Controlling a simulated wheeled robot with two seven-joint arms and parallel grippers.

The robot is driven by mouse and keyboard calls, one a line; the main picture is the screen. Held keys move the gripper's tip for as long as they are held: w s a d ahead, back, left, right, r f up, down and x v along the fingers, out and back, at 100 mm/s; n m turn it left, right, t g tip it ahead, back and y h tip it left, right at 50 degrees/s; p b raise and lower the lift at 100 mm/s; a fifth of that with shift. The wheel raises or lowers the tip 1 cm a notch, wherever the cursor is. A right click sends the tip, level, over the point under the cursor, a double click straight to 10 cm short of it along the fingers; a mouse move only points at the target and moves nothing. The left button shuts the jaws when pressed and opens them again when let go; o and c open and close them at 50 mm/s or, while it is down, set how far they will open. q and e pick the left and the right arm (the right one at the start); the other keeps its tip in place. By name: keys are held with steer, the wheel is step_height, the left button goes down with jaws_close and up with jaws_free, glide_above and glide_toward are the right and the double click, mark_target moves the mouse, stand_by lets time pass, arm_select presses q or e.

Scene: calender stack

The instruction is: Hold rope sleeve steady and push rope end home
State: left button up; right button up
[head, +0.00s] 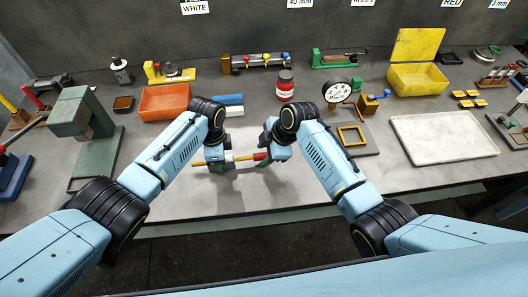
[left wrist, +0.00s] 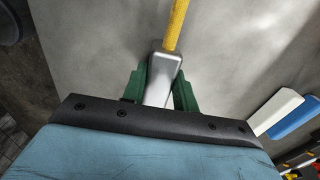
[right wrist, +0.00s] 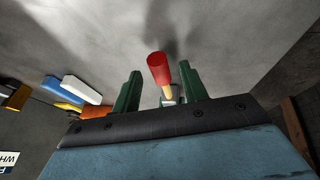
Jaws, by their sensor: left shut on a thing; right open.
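A silver-white sleeve (left wrist: 166,65) sits between the green fingers of my left gripper (left wrist: 160,88), which is shut on it. A yellow rope (left wrist: 176,25) runs out of the sleeve's far end. In the head view the sleeve (head: 229,157) lies roughly level above the table, with yellow rope on both sides. A red rope end (right wrist: 158,68) shows in the right wrist view, with a short yellow part behind it. My right gripper (right wrist: 160,72) is open, its fingers on either side of the red end with gaps. How deep the rope sits in the sleeve is hidden.
A white block and a blue block (head: 228,105) lie behind the grippers. An orange bin (head: 165,101), a red jar (head: 285,86) and a dial gauge (head: 336,91) stand further back. A pale slab (head: 444,137) lies at the right. The table around the grippers is fairly clear.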

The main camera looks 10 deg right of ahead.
mark_target(243, 158)
steer(key=shift+a+f, duration=0.15)
steer(key=shift+f, duration=0.15)
jaws_close()
steer(key=a, duration=0.5)
steer(key=shift+a, duration=0.25)
arm_select(q)
steer(key=shift+d, duration=0.1)
arm_select(e)
steer(key=shift+c, duration=1.8)
jaws_free()
steer(key=shift+a, duration=0.1)
steer(key=o, duration=0.4)
steer(key=shift+c, duration=0.2)
